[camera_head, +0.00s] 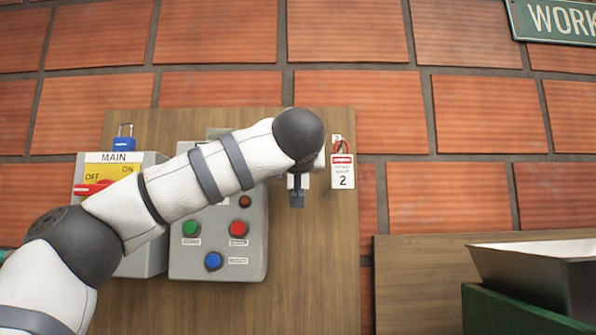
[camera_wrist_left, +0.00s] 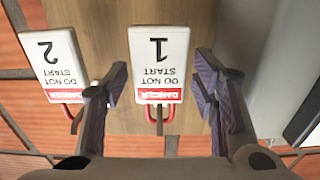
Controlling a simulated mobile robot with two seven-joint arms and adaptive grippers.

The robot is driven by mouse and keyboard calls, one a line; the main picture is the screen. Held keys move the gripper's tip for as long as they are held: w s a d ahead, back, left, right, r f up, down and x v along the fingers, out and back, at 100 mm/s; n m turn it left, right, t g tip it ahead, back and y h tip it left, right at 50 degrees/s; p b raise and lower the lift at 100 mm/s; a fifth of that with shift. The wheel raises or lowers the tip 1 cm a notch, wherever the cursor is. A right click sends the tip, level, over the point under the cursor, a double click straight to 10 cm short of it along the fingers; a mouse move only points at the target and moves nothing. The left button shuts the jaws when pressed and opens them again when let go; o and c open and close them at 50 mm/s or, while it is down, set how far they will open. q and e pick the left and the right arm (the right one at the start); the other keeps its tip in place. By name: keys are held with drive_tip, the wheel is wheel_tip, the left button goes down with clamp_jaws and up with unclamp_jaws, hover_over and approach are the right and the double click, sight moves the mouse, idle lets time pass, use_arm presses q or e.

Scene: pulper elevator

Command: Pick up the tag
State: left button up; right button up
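Two white tags with a red DANGER band and "DO NOT START" hang by red loops on the wooden board. Tag 1 (camera_wrist_left: 158,48) shows upside down in the left wrist view; my arm hides it in the head view. Tag 2 (camera_head: 343,178) hangs at the board's right edge and also shows in the left wrist view (camera_wrist_left: 52,55). My left gripper (camera_wrist_left: 160,82) is open, its fingers on either side of tag 1 with gaps to it. One finger lies close to tag 2's edge. In the head view my arm mostly hides the gripper. My right gripper is not in view.
A metal hopper (camera_head: 535,265) is at the lower right. A brick wall is behind.

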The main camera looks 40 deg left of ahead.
use_arm(q)
drive_tip(key=c, duration=0.6)
